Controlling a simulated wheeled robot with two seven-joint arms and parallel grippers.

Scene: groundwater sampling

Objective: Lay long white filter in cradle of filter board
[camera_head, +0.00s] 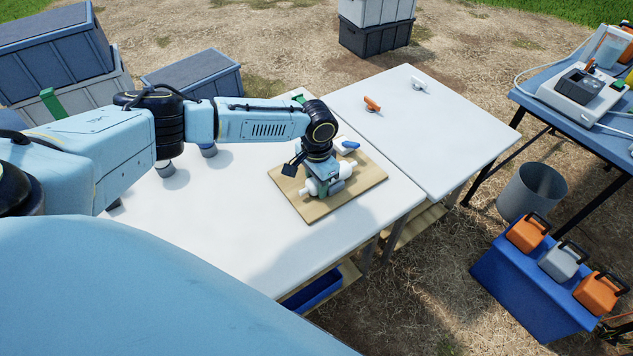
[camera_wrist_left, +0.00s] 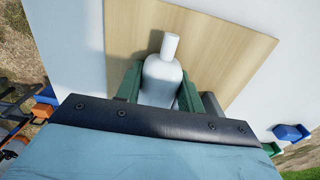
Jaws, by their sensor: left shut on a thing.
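The long white filter (camera_head: 307,204) is a white cylinder with narrow end fittings. My left gripper (camera_head: 326,187) is shut across its middle, over the wooden filter board (camera_head: 372,179). In the left wrist view the filter (camera_wrist_left: 161,77) sits between the green fingers, its narrow end over the board (camera_wrist_left: 215,42). The filter lies roughly level in the head view. The gripper hides its middle and the cradle, so I cannot tell whether it touches the cradle. My right gripper is not in view.
The board lies on a white table (camera_head: 235,230). A white piece with a blue part (camera_head: 347,145) is at the board's far edge. An orange-handled fitting (camera_head: 372,104) and a white fitting (camera_head: 419,85) lie on the adjoining table (camera_head: 450,115). The near table area is clear.

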